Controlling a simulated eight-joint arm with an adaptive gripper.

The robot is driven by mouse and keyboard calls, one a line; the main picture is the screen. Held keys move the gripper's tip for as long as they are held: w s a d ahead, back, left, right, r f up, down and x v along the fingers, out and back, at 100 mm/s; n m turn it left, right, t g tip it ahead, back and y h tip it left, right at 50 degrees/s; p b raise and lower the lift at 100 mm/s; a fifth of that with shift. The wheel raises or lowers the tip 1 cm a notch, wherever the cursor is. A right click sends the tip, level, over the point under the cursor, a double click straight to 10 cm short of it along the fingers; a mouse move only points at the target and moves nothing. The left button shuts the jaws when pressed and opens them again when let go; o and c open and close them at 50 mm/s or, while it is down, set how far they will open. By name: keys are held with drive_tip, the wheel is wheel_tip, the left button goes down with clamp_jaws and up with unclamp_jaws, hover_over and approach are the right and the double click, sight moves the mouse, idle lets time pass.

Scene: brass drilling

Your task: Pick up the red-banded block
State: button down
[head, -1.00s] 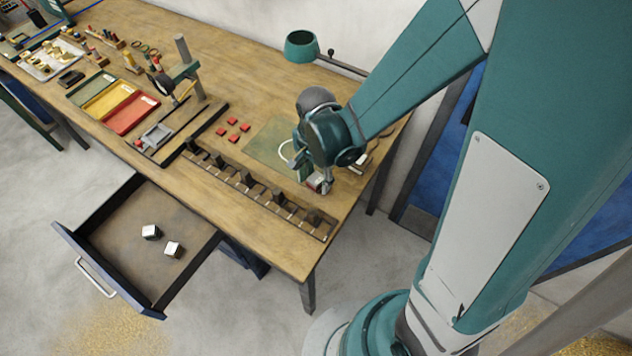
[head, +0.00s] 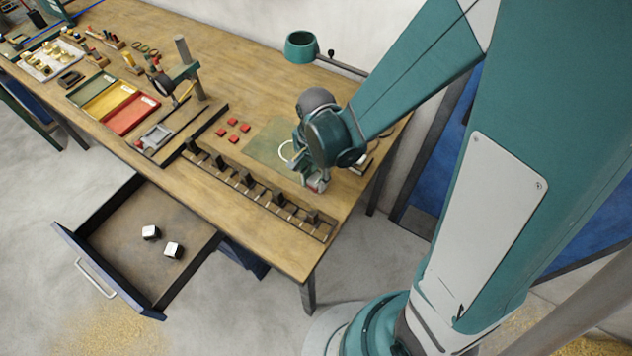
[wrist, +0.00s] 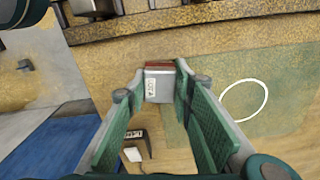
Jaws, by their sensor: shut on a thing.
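The red-banded block (wrist: 159,84) is a grey metal block with a red-brown band along its top end and a small white label, seen in the wrist view. My gripper (wrist: 156,76) has its green-padded fingers on either side of the block and is shut on it. In the head view my gripper (head: 317,178) is low over the right end of the bench, with the block (head: 317,186) mostly hidden between the fingers. I cannot tell whether the block touches the bench top.
A dark slotted rack (head: 262,196) runs along the bench's front edge, left of my gripper. A green mat (head: 262,148) and several red squares (head: 233,122) lie behind it. An open drawer (head: 110,232) holds two white-topped blocks (head: 173,250). A drill stand (head: 184,70) stands farther left.

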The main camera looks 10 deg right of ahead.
sight(316, 178)
drive_tip(key=shift+r, duration=0.2)
drive_tip(key=shift+r+p, duration=0.7)
drive_tip(key=shift+r, duration=4.05)
